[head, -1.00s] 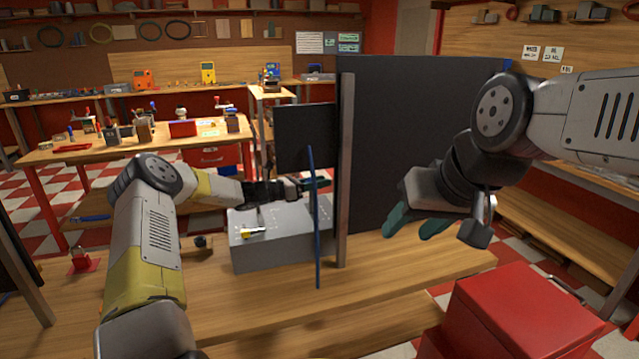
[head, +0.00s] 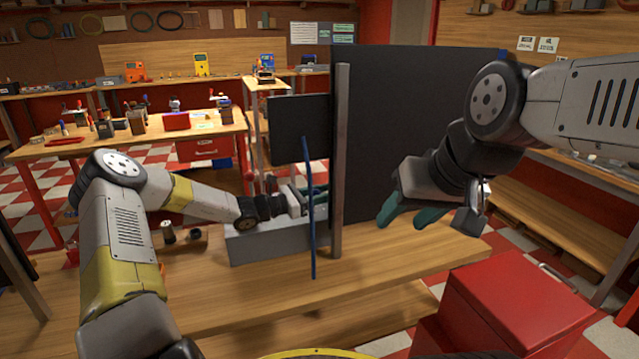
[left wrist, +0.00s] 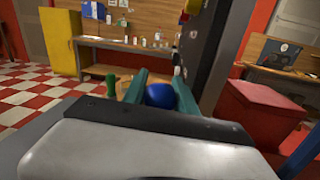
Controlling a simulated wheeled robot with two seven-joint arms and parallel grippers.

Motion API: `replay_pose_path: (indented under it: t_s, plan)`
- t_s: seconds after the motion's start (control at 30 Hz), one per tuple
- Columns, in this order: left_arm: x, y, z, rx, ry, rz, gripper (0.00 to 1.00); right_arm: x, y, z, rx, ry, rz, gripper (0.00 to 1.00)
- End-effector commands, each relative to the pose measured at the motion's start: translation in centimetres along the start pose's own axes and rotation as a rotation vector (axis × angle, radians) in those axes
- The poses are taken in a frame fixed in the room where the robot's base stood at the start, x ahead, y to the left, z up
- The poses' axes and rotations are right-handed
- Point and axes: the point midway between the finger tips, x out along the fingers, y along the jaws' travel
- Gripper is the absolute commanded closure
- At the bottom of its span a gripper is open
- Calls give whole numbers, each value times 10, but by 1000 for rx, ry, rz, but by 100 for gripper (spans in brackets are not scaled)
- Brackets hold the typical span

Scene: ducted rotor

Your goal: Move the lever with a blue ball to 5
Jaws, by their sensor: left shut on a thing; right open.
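A grey box (head: 262,246) stands on the wooden bench, partly hidden by my left arm and a thin blue upright bar. The blue ball (left wrist: 160,95) shows in the left wrist view between the green fingers of my left gripper (left wrist: 161,90), which is shut on it. In the head view my left gripper (head: 312,192) is over the box, partly behind the blue bar. The lever's rod and the number marks are hidden. My right gripper (head: 408,213) is open and empty, in front of the large dark panel.
A large dark panel (head: 400,120) and a metal post (head: 340,160) stand close behind and right of the box. The thin blue bar (head: 313,225) stands in front. A red chest (head: 510,315) is at the lower right. The bench front (head: 400,265) is clear.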

Motion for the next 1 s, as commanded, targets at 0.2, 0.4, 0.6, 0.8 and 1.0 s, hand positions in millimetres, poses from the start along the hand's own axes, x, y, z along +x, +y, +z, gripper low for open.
replay_pose_path:
  t_s: [0.2,0.4,0.6,0.8,1.0]
  plan:
    - [0,-1,-1,-4,1,0,100,0,0,0,0,0,0,51]
    - [0,-1,-1,-4,0,0,44,0,0,0,0,0,0,51]
    - [0,-2,-1,-3,0,-3,44,0,0,0,0,0,0,51]
    - [1,-1,0,-1,-1,-4,44,0,0,0,0,0,0,51]
    - [4,21,7,3,-1,-2,44,0,0,0,0,0,0,51]
